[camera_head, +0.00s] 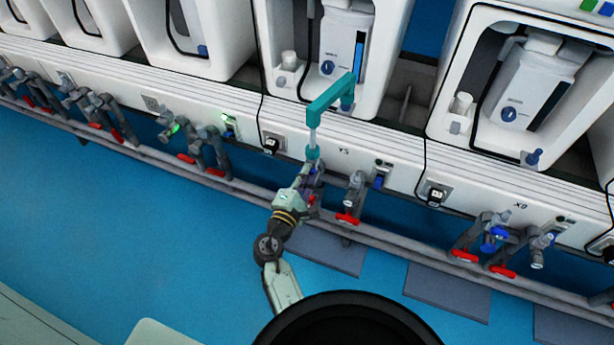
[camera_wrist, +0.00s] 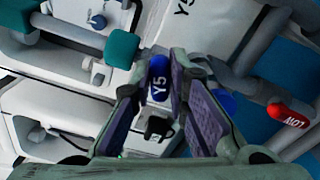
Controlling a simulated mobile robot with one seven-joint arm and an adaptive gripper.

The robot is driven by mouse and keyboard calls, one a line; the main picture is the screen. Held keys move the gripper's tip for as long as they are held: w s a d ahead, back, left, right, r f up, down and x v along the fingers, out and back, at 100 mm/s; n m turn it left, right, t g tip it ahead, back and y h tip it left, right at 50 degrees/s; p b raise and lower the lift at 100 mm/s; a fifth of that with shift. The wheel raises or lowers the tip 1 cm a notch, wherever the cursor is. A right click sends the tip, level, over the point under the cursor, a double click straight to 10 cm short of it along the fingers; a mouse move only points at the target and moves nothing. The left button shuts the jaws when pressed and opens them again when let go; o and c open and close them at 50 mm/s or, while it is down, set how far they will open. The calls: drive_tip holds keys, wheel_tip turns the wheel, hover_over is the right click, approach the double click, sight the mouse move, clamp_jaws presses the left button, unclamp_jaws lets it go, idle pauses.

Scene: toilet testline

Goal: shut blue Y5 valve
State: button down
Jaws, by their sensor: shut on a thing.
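The blue Y5 valve handle (camera_wrist: 158,78) shows in the wrist view, with white "Y5" lettering on its face. It sits between the tips of my gripper's two purple-padded fingers. My gripper (camera_wrist: 160,72) is shut on it. In the head view my gripper (camera_head: 308,184) reaches the pipework below the middle machine, left of the Y5 label (camera_head: 343,150) on the white panel. There the gripper mostly hides the handle. A second blue round part (camera_wrist: 228,102) shows behind the right finger in the wrist view.
A teal fixture (camera_head: 330,98) stands just above my gripper. Neighbouring valves with a red handle (camera_head: 347,218) and a grey pipe rail (camera_head: 395,238) are close. The blue floor (camera_head: 130,230) in front is open.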

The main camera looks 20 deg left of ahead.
idle(0.3)
drive_tip(key=c, duration=1.6)
unclamp_jaws()
drive_tip(key=shift+o, duration=0.2)
